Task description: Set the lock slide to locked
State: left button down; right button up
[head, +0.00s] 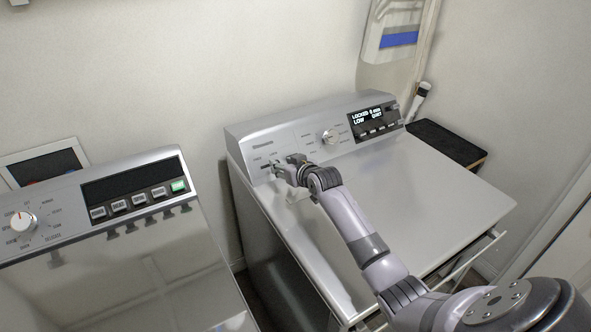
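The topload washer (400,210) stands at the right, with its lid down. Its raised rear control panel (309,144) has a round silver knob (331,136) and a lit display (374,115) whose text appears to include "LOCKED" and "LOW". A small dark control (266,165), which seems to be the lock slide, is at the panel's left end. My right gripper (277,168) is right at this control, and its fingers partly cover it. I cannot tell whether they touch it or how far they are closed. My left gripper is out of view.
A second machine (110,240) with a dial and buttons stands at the left, with a narrow gap between the two. A dark shelf (446,142) is behind the washer at right. My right arm crosses above the lid; the lid is otherwise clear.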

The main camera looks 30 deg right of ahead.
jog(key=v, duration=0.9)
jog(key=shift+s, duration=0.25)
